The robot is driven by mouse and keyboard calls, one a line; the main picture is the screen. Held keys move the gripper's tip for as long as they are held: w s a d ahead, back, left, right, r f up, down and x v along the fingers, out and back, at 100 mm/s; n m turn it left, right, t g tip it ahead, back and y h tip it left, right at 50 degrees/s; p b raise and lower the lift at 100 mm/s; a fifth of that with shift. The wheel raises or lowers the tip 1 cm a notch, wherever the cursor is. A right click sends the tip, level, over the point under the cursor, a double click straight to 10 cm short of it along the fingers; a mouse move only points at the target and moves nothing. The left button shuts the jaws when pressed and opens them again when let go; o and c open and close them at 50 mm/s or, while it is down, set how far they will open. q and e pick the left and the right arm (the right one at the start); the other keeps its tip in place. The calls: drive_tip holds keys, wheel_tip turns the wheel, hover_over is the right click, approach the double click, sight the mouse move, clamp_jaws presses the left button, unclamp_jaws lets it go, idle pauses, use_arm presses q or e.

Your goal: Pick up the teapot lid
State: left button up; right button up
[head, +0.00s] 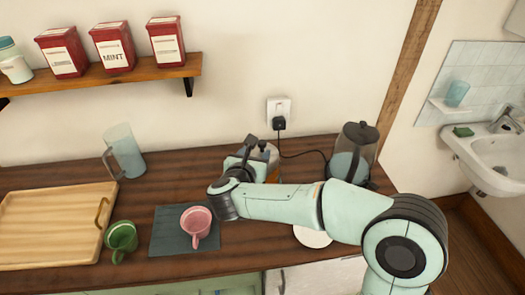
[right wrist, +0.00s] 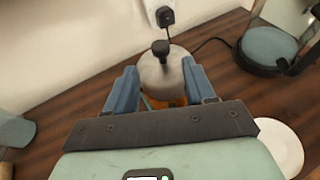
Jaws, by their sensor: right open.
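The teapot lid (right wrist: 155,75) is a pale grey dome with a black knob on top, in the middle of the right wrist view. It sits on the teapot, whose orange-brown body (right wrist: 178,101) shows a little below it. My right gripper (right wrist: 160,70) is open, with one blue finger on each side of the lid; I cannot tell whether either finger touches it. In the head view my right gripper (head: 256,150) is at the teapot and hides much of it. My left gripper is not in view.
An electric kettle (head: 353,155) stands right of the teapot, its cord running to a wall plug (head: 279,122). A white plate (head: 312,237) lies partly under my arm. A pink mug (head: 196,222), green mug (head: 121,238), wooden tray (head: 50,225) and glass jug (head: 125,152) stand left.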

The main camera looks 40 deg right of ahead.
sight(262, 144)
drive_tip(key=x, duration=0.3)
drive_tip(key=p+x, duration=0.1)
drive_tip(key=x, duration=0.3)
drive_tip(key=shift+w+d+r+p, duration=0.1)
drive_tip(key=shift+d+r+p, duration=0.15)
drive_tip(key=shift+r+p, duration=0.1)
drive_tip(key=shift+w+d+f, duration=0.2)
drive_tip(key=shift+w+d, duration=0.1)
drive_tip(key=shift+s, duration=0.1)
clamp_jaws()
